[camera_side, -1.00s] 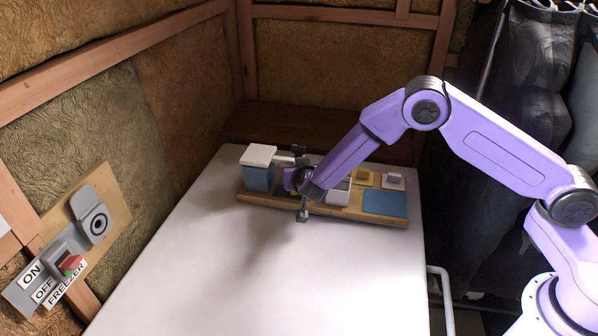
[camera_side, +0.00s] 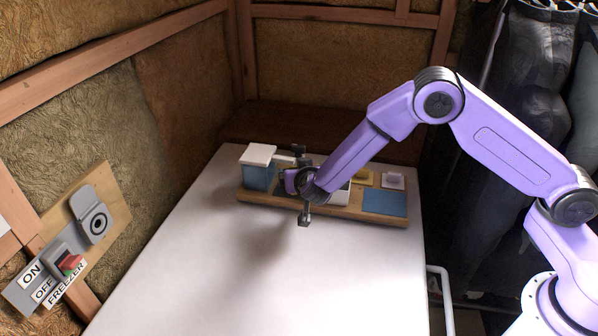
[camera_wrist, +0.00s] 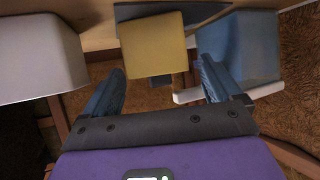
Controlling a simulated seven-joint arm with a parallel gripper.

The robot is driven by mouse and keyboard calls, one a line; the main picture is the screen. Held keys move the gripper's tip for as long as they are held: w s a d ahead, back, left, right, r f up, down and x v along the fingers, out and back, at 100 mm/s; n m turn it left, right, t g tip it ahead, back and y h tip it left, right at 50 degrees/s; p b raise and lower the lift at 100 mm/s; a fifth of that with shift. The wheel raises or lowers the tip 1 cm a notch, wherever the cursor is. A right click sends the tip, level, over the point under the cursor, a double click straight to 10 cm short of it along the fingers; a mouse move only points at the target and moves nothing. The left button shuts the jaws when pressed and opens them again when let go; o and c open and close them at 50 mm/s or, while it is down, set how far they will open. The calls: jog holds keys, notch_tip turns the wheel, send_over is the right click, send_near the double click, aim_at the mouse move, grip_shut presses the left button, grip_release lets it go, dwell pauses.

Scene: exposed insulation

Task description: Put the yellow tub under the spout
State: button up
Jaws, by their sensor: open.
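The yellow tub (camera_wrist: 155,47) is in the wrist view, just ahead of my fingertips and between their lines. My gripper (camera_wrist: 161,66) is open, with one finger on either side of the gap and nothing held. In the side view my gripper (camera_side: 303,185) is low over the wooden board and hides the tub. The blue dispenser box (camera_side: 258,176) with a white lid stands at the board's left end. Its white spout (camera_side: 284,159) sticks out to the right, towards my gripper. In the wrist view the blue box (camera_wrist: 243,45) is right of the tub.
A white box (camera_side: 341,196) is partly hidden just right of my gripper. Further right on the wooden board (camera_side: 345,211) are a yellow pad (camera_side: 363,179), a small white piece (camera_side: 393,181) and a blue pad (camera_side: 385,203). The white table (camera_side: 270,285) in front is clear.

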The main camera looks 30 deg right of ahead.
jog(key=v, duration=0.9)
jog(key=s+d+r+n+g+y, duration=0.1)
jog(key=s+d+r+n+g, duration=0.1)
jog(key=s, duration=0.9)
jog(key=s+d+r+n+g+y, duration=0.2)
jog(key=s+d+n+g, duration=0.3)
jog(key=s, duration=0.7)
jog(key=s+d+r+n+g+y, duration=0.2)
jog(key=s+d+r+n+g, duration=0.2)
jog(key=s+d+n, duration=0.3)
jog(key=s+n, duration=0.3)
jog(key=s, duration=0.1)
jog(key=shift+s, duration=0.25)
